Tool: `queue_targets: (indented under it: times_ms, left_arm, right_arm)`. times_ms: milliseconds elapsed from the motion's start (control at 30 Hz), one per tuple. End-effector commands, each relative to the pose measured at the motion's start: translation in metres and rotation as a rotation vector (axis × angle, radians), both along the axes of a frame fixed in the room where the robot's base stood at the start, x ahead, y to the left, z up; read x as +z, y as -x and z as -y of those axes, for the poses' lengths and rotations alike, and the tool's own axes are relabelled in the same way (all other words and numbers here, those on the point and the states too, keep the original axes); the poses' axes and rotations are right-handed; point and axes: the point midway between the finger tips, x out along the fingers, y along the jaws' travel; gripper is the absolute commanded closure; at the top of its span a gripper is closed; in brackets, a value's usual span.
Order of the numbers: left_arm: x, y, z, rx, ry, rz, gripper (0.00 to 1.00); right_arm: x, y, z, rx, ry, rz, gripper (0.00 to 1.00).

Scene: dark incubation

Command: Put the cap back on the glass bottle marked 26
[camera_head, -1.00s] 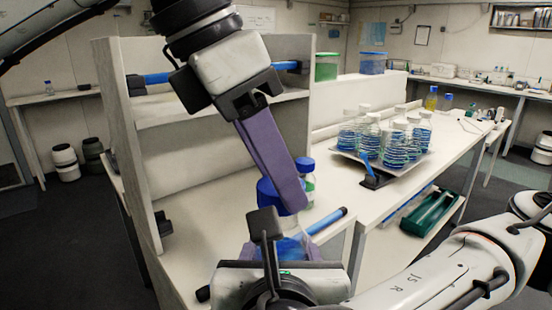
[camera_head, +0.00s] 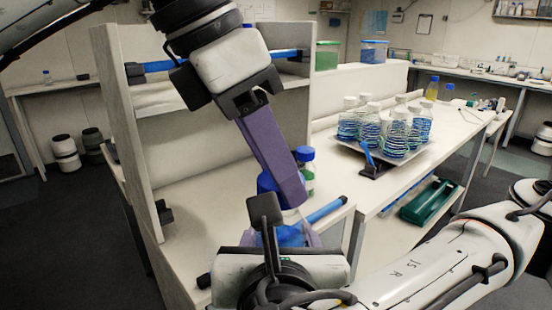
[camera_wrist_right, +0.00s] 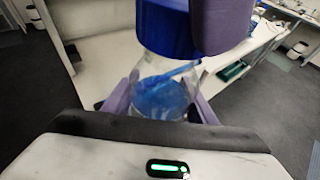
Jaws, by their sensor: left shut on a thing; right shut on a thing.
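My left gripper (camera_head: 284,192), with purple fingers, comes down from the upper left and is shut on a blue cap (camera_head: 266,183). My right gripper (camera_wrist_right: 160,105) is shut on a clear glass bottle (camera_wrist_right: 158,70) with blue contents, held upright below the cap. In the right wrist view the blue cap (camera_wrist_right: 166,28) is over the bottle's neck and hides its mouth, with a left finger in front of it at right. I cannot tell whether the cap touches or is seated on the neck. No number is readable on the bottle.
Another blue-capped bottle (camera_head: 306,172) stands on the bench behind my left fingers. A tray (camera_head: 352,143) of several white-capped bottles (camera_head: 385,125) stands farther right. A shelf unit (camera_head: 128,130) walls the left side.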

Motion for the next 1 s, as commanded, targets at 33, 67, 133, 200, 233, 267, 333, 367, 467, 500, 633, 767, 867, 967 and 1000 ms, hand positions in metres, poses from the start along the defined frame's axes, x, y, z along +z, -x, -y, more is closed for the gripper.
queue_targets:
  times_ms: [33, 67, 133, 200, 233, 267, 333, 367, 467, 500, 633, 767, 867, 967, 1000]
  left_arm:
    - [-0.0011, 0.0, 0.0, 0.0, 0.0, 0.0, 0.8]
    - [-0.0018, 0.0, -0.0001, 0.0, 0.0, 0.0, 0.8]
    - [-0.0028, 0.0001, 0.0, 0.0, 0.0, 0.0, 0.8]
    - [-0.0026, -0.0001, 0.0001, -0.008, 0.0, -0.001, 0.8]
    - [-0.0025, -0.0003, 0.0002, -0.02, -0.001, -0.001, 0.8]
    - [-0.0024, -0.0006, 0.0003, -0.038, 0.0, -0.003, 0.8]
    - [-0.0028, -0.0013, 0.0006, -0.116, -0.001, -0.005, 0.8]
    - [-0.003, -0.0018, 0.0006, -0.161, -0.001, -0.005, 0.8]
    - [-0.003, -0.003, 0.0009, -0.355, 0.002, -0.007, 0.8]
    - [-0.0028, -0.0034, 0.0014, -0.438, 0.002, -0.006, 0.8]
    - [-0.0028, -0.0048, 0.0019, -0.707, 0.003, -0.007, 0.8]
    - [-0.0025, -0.0062, 0.0025, -0.964, 0.003, -0.004, 0.8]
    - [-0.003, -0.0064, 0.0027, -1.144, -0.002, -0.007, 0.8]
    - [-0.0033, -0.0064, 0.003, -1.305, -0.007, -0.01, 0.8]
    - [-0.0034, -0.0064, 0.0034, -1.365, -0.008, -0.011, 0.8]
  right_arm:
    - [0.0012, -0.0003, -0.0001, -0.001, -0.002, 0.003, 0.88]
    - [0.0012, -0.0003, -0.0001, -0.001, -0.002, 0.003, 0.88]
    - [0.0012, -0.0003, -0.0001, -0.001, -0.002, 0.003, 1.0]
    - [0.0012, -0.0003, -0.0001, -0.001, -0.002, 0.003, 1.0]
    - [0.0011, -0.0002, -0.0001, -0.001, -0.002, 0.002, 1.0]
    - [0.0011, -0.0002, -0.0001, -0.001, -0.002, 0.002, 1.0]
    - [0.001, -0.0002, -0.0001, 0.0, -0.001, 0.002, 1.0]
    - [0.001, -0.0002, 0.0, 0.0, -0.001, 0.002, 1.0]
    - [0.0008, -0.0001, 0.0, 0.0, 0.0, 0.002, 1.0]
    - [0.0008, -0.0001, 0.0, 0.0, 0.0, 0.002, 1.0]
    - [0.0006, 0.0, 0.0, 0.0, 0.001, 0.001, 1.0]
    - [0.0005, 0.0, 0.0001, 0.0, 0.001, 0.001, 1.0]
    - [0.0005, 0.0001, 0.0, 0.0, 0.001, 0.001, 1.0]
    - [0.0005, 0.0, 0.0, 0.001, 0.002, 0.001, 1.0]
    - [0.0005, 0.0, 0.0, 0.001, 0.002, 0.001, 1.0]
